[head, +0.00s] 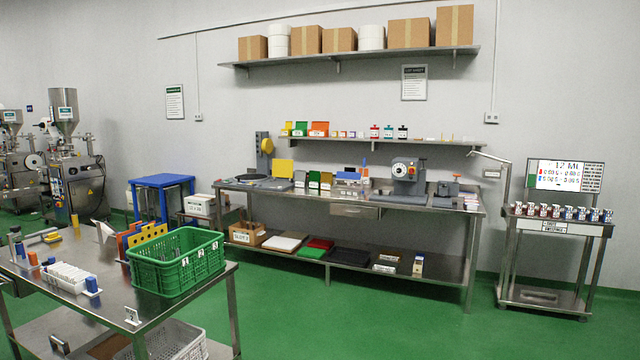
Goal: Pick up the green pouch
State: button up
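I cannot tell for sure which thing is the green pouch. A small upright green item (313,180) stands on the steel workbench (460,207) at the back, left of its middle, beside an orange one (326,181). Another small green item (300,129) is on the low wall shelf above, between a yellow (287,129) and an orange one (319,129). Both are too small to make out in detail. My gripper is not in view.
A steel table (185,300) at front left bears a green crate (170,275) and several small things. A blue stool (163,183) stands behind it. A steel cart (545,295) with a screen (562,175) is at right. The green floor (400,325) in front of the workbench is clear.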

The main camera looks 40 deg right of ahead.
aim_at(314, 179)
jog(key=z, duration=1.7)
jog(key=i, duration=5.55)
jog(key=u, duration=2.3)
jog(key=i, duration=2.6)
